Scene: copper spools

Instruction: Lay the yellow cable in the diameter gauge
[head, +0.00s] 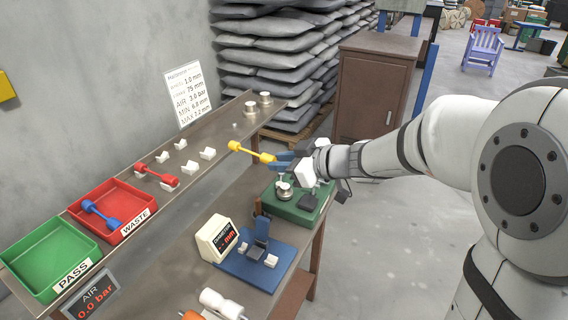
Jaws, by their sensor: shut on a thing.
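The yellow cable (247,151) is a short rod with thicker ends, at mid-picture in the head view. My gripper (281,160) is shut on it near its right end and holds it in the air above the bench. The diameter gauge (240,266) stands lower in the picture, in front of the held cable. It has a blue base, a white-framed display (217,239), a dark blue upright and small white rests. No cable shows on its rests. The display digits are too small to read.
A green block with a metal knob (305,203) is below my gripper. A green PASS tray (48,262) and red WASTE tray (113,207) stand left; a blue cable (101,213) lies across the red tray. A red cable (157,175) lies on white rests. An air display (91,296) stands front left.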

